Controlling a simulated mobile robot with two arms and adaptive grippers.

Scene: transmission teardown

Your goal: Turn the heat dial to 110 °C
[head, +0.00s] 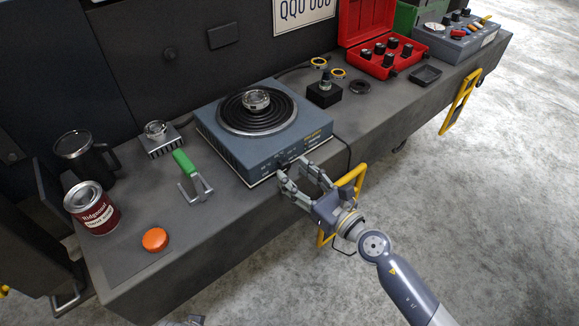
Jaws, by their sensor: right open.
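The heater (225,140) is a blue-grey box with a black ringed top plate, standing mid-bench. Its front panel carries small controls and markings. The heat dial is not clear there; the fingers are close to that panel and may hide it, and no setting can be read. My right gripper (291,172) is open in front of the panel, fingers pointing at it. I see nothing between the fingers; whether they touch the panel I cannot tell. A small grey piece at the bottom edge (194,320) may be my left gripper, but its jaws do not show.
A round metal part (256,99) sits on the heater's plate. Left of it are a green-handled tool (184,163), a red can (92,208), a black mug (85,155) and an orange disc (155,239). A yellow handle (352,179) sticks out beside my right gripper.

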